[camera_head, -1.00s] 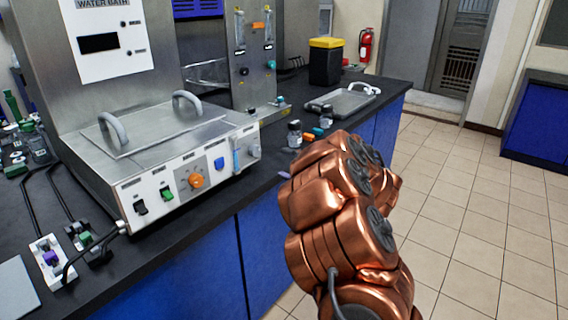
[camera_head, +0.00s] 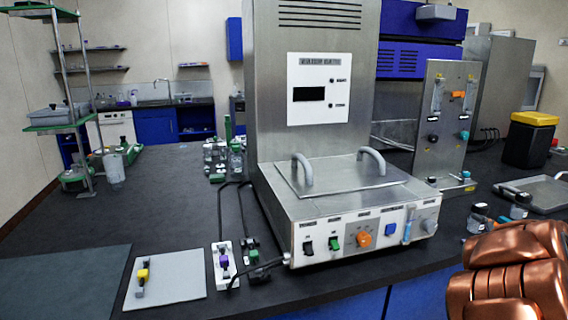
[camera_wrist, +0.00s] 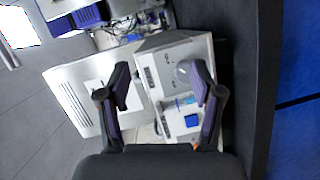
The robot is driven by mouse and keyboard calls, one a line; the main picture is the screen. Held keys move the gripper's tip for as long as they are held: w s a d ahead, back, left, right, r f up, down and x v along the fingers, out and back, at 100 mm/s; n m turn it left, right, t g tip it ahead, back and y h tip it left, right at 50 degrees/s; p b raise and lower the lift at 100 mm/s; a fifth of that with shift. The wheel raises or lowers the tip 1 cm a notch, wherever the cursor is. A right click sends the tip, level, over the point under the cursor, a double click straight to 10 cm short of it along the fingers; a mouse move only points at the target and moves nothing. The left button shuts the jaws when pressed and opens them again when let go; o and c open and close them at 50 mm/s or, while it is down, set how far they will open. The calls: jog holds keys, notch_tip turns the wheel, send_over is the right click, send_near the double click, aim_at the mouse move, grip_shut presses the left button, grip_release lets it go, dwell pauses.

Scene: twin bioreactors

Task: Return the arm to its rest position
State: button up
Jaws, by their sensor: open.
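My copper-coloured arm (camera_head: 510,275) shows at the lower right of the head view, in front of the bench edge. My gripper is outside the head view. In the wrist view my gripper (camera_wrist: 162,100) is open, its two dark fingers apart with nothing between them. Beyond the fingers lies the front panel of the water bath (camera_wrist: 188,105), with a grey knob and blue parts; I cannot tell the exact distance. In the head view the water bath (camera_head: 345,185) stands on the bench with its lid on.
The black bench (camera_head: 165,215) carries a grey plate with a yellow-topped part (camera_head: 142,276), a purple-knobbed block (camera_head: 224,263), a flowmeter panel (camera_head: 443,125), small bottles (camera_head: 520,205), a metal tray (camera_head: 540,192) and a yellow-lidded bin (camera_head: 530,140). The bench left of the bath is largely clear.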

jog(key=s+a+r+m+g+h+p, duration=0.1)
jog(key=s+r+m+g+h+p, duration=0.3)
jog(key=s+r+m+g+h, duration=0.45)
jog(key=s+a+f+m+g+y+p, duration=0.1)
jog(key=s+a+f+m+g+y, duration=0.1)
jog(key=s+a, duration=0.8)
jog(key=s+a+f+m+g+y+p, duration=0.2)
jog(key=s+a+f+g+y, duration=0.1)
jog(key=s+a, duration=0.7)
jog(key=s+a+f+m+g+y+p, duration=0.1)
jog(key=s+a+f+m+g+y, duration=0.1)
jog(key=s+a, duration=0.8)
jog(key=a+f+g+y, duration=0.1)
jog(key=a+g+y, duration=0.1)
jog(key=a+g, duration=0.1)
jog(key=shift+a+f+y+p, duration=0.15)
jog(key=shift+f+y+p, duration=0.2)
jog(key=shift+p, duration=0.05)
